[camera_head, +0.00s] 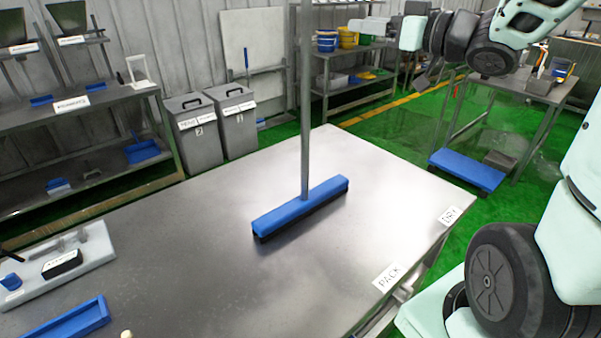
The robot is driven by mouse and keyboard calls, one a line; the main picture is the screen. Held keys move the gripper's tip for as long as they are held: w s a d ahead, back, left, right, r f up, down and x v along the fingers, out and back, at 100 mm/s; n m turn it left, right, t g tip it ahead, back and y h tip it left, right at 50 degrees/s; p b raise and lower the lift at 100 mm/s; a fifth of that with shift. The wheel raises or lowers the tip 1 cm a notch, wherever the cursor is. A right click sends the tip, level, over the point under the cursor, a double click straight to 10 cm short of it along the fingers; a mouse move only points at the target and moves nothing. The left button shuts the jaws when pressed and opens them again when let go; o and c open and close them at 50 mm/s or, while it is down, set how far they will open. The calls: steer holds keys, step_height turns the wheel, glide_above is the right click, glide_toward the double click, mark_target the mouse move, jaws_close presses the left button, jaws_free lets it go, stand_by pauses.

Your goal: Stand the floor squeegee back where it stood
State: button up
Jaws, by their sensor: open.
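The floor squeegee (302,207) stands upright on the grey metal table (215,255). Its long blue head with a dark lower edge rests on the tabletop, lying diagonally. Its thin grey pole rises from the head and leaves the top of the picture. My gripper (352,25) is at the top, to the right of the pole, at the end of my arm coming in from the right. It looks open and empty, with a visible gap in the picture between it and the pole. The fingers are small, and their distance from the pole in depth is hard to tell.
A white tray (93,262) with small tools and a blue tray (68,322) lie on the table's left. PACK (388,278) and DRY (450,216) labels mark its right edge. Two grey bins (196,138) stand behind.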

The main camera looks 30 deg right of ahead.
mark_target(311, 16)
steer(key=p+x, duration=0.3)
steer(key=x, duration=0.7)
steer(key=shift+r, duration=0.1)
steer(key=p+x, duration=0.3)
steer(key=x, duration=0.1)
steer(key=shift+w+r, duration=0.15)
steer(key=shift+w, duration=0.15)
steer(key=shift+w+a, duration=0.15)
steer(key=shift+w, duration=0.1)
steer(key=shift+c, duration=0.4)
jaws_close()
